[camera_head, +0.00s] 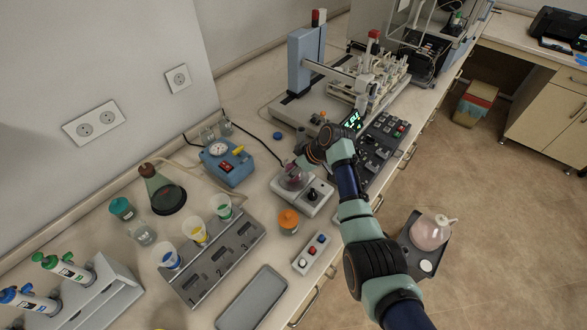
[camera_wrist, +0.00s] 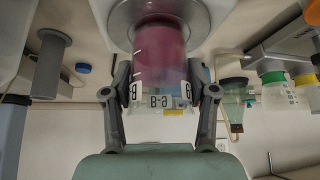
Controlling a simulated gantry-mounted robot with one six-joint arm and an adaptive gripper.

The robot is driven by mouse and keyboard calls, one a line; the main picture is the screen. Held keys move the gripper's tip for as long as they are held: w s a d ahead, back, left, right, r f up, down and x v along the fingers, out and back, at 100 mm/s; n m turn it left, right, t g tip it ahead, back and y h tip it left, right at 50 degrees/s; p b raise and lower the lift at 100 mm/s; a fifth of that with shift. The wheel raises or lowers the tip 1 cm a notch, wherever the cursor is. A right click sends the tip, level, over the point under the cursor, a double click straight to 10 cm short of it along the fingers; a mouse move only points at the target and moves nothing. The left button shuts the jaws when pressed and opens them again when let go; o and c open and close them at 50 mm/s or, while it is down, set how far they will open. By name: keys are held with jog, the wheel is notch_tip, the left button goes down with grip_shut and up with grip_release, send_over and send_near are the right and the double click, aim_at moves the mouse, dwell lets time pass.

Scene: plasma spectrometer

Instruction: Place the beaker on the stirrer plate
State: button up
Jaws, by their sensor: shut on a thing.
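The beaker (camera_head: 292,178) holds pink-red liquid and appears upright over the round top of the stirrer plate (camera_head: 317,196). In the wrist view, which is upside down, the beaker (camera_wrist: 160,55) has a white label strip and sits between both fingers of my gripper (camera_wrist: 160,95). My gripper is shut on it near the labelled end. The round metal plate of the stirrer (camera_wrist: 200,14) lies directly behind the beaker's base. I cannot tell whether the base touches it. In the head view my wrist partly covers the fingers.
A blue pump device (camera_head: 228,165) stands left of the stirrer. An orange-capped jar (camera_head: 288,221) and a button box (camera_head: 308,262) stand in front. A numbered rack with cups (camera_head: 205,262) and an Erlenmeyer flask (camera_head: 165,195) are further left. A control panel (camera_head: 381,145) is at right.

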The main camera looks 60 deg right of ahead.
jog(key=shift+f, duration=0.15)
jog(key=o, duration=1.4)
jog(key=shift+s+r, duration=0.15)
jog(key=shift+r, duration=0.3)
jog(key=p+v, duration=0.2)
jog(key=v, duration=0.9)
jog(key=shift+s+r, duration=0.15)
